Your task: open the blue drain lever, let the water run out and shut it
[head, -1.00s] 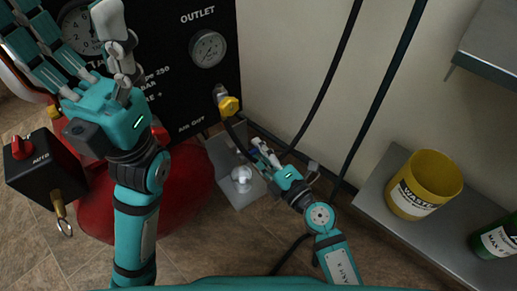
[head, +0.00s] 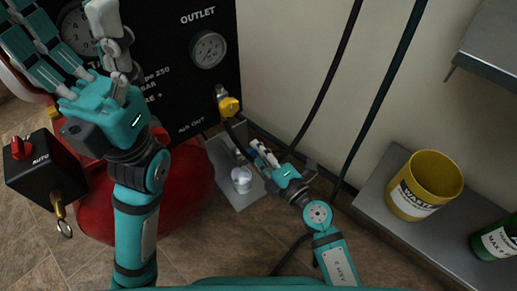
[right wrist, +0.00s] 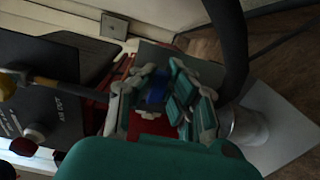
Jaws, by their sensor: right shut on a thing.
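The blue drain lever (right wrist: 157,91) shows between the fingers of my right gripper (right wrist: 152,88) in the right wrist view. In the head view my right gripper (head: 262,152) is low beside the red tank (head: 185,190), shut on the lever, which is mostly hidden by the fingers. A small clear cup (head: 242,179) stands on a grey plate (head: 238,201) just left of and below that gripper; its water level is too small to read. My left gripper (head: 80,45) is at the upper left before the black panel, fingers spread, with nothing seen in it.
The black panel carries an outlet gauge (head: 208,49) and a yellow valve (head: 229,106). A black box with a red knob (head: 22,147) is at the left. Black hoses hang along the wall. A yellow waste bucket (head: 425,185) and green bottle (head: 497,240) stand on a shelf at right.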

